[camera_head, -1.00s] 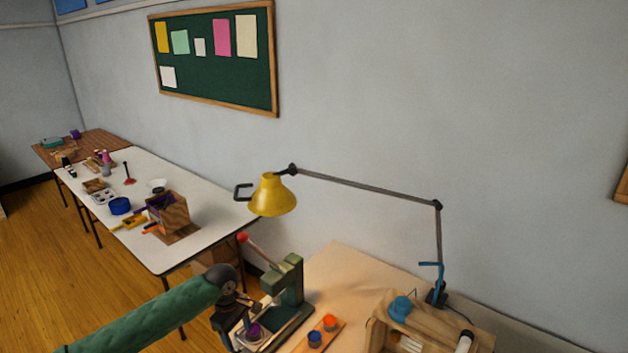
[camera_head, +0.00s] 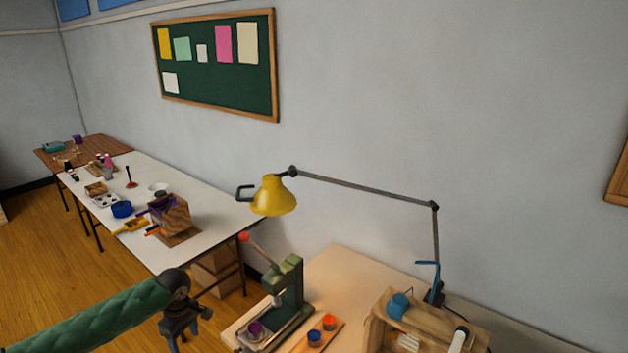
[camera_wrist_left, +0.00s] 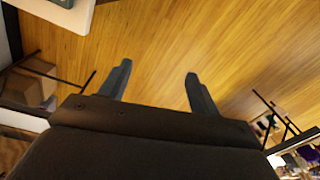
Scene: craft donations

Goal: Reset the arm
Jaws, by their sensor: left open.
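My left arm comes in from the lower left in the head view, in a green padded sleeve. My left gripper (camera_head: 182,337) hangs over the wooden floor, left of the near table and apart from the green press. In the left wrist view its two fingers (camera_wrist_left: 158,85) are spread with only floor between them. My right gripper is not in view.
A green press (camera_head: 287,290) with a red-knobbed lever stands on the near wooden table (camera_head: 345,270), beside small paint pots (camera_head: 322,330). A yellow lamp (camera_head: 272,195) reaches over the table. A white table (camera_head: 205,245) with craft items stands at left.

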